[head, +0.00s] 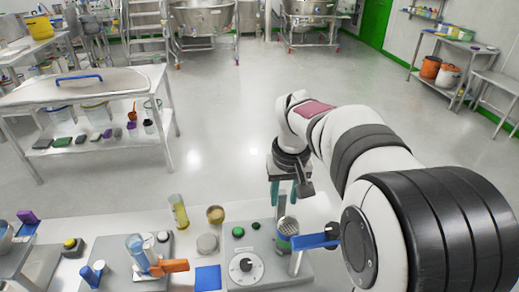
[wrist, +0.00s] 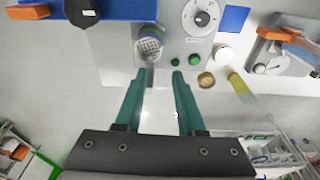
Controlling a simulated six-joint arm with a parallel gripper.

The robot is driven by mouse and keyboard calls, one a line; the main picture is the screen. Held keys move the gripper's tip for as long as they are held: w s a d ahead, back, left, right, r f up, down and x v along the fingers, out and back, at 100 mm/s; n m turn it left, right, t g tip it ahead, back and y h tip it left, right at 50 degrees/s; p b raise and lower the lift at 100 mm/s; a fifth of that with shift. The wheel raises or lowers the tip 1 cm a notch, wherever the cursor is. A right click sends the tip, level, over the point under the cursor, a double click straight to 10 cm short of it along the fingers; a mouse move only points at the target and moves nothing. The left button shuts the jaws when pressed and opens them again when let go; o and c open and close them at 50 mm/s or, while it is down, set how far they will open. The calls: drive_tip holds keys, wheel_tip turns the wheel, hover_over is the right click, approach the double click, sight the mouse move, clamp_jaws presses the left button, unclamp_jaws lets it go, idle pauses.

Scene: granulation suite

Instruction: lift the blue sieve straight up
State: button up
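A round cup with a mesh top, which looks like the blue sieve (head: 287,227), sits on a grey machine base at the front of the table in the head view. Its mesh face also shows in the wrist view (wrist: 150,46), just past the left fingertip. My gripper (wrist: 164,74) has two teal fingers, spread apart with nothing between them. In the head view my gripper (head: 286,203) hangs close above and behind the sieve. I cannot tell whether a fingertip touches it. The sieve's lower part is partly hidden.
A blue bar (head: 316,240) with a black knob lies just right of the sieve. A dial (head: 246,266) and green buttons are on the grey base to the left. A yellow cylinder (head: 179,212) and a tan jar (head: 215,214) stand farther left.

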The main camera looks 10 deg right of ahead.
sight(279, 226)
drive_tip(key=f, duration=0.4)
drive_tip(key=w+f, duration=0.1)
drive_tip(key=f, duration=0.4)
drive_tip(key=w+f, duration=0.1)
drive_tip(key=f, duration=0.4)
drive_tip(key=shift+w, duration=0.25)
clamp_jaws()
idle(0.5)
